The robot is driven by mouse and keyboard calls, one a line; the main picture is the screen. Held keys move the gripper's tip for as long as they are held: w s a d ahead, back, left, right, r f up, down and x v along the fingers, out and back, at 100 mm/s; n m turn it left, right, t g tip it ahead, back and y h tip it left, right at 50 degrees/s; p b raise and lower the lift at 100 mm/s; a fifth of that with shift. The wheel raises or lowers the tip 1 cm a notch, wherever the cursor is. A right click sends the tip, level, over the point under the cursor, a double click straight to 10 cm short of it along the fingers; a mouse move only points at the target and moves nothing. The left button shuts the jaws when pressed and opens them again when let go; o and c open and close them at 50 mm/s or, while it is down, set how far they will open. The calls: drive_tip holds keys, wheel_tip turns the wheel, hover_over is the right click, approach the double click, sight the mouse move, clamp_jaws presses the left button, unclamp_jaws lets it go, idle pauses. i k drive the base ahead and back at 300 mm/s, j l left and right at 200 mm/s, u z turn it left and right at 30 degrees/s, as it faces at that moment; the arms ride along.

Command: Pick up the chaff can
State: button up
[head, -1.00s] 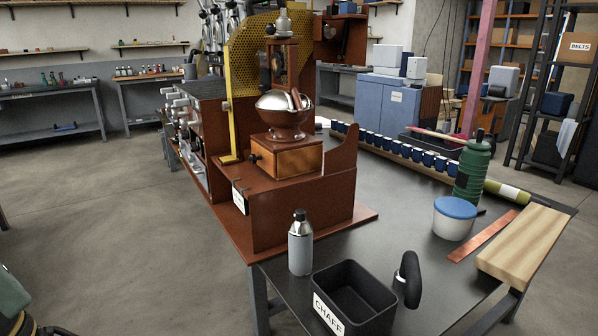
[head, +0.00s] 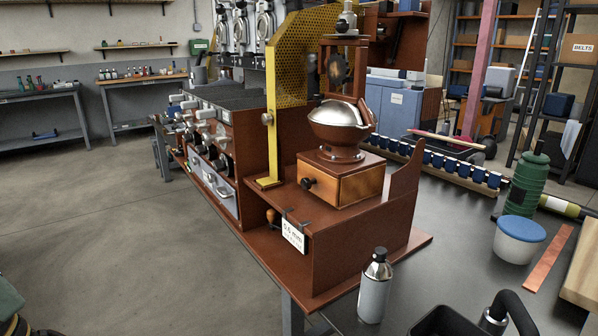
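The chaff can (head: 437,314) is a black open-topped square bin at the bottom right of the head view, on the dark table. Only part of its rim and inside shows; the rest is cut off by the lower edge, and its CHAFF label is out of frame. I cannot make out my gripper in the head view. A green and black part at the bottom left corner may be part of my arm, but no fingers can be told there.
A grey bottle (head: 374,290) stands left of the can. A curved black handle (head: 516,306) rises at its right. The copper-brown roaster (head: 345,250) fills the middle. A blue-lidded tub (head: 519,240) and green bottle (head: 526,185) stand farther right. The floor at left is clear.

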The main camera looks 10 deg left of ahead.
sight(199, 74)
drive_tip(key=i+j, duration=0.2)
drive_tip(key=j, duration=0.15)
drive_tip(key=i+j+z, duration=0.1)
drive_tip(key=i+j, duration=0.35)
drive_tip(key=j, duration=0.3)
drive_tip(key=i+j+z, duration=0.1)
drive_tip(key=j, duration=0.25)
drive_tip(key=i+j, duration=0.3)
drive_tip(key=i+j+z, duration=0.1)
drive_tip(key=j, duration=0.4)
drive_tip(key=i+j, duration=0.1)
drive_tip(key=j, duration=0.3)
drive_tip(key=i+j, duration=0.15)
drive_tip(key=j, duration=0.25)
drive_tip(key=i+j, duration=0.1)
drive_tip(key=j, duration=0.25)
drive_tip(key=i+j+z, duration=0.1)
drive_tip(key=j, duration=0.3)
drive_tip(key=i+j, duration=0.15)
drive_tip(key=j, duration=0.25)
drive_tip(key=i+j, duration=0.1)
drive_tip(key=j, duration=0.3)
drive_tip(key=l, duration=0.2)
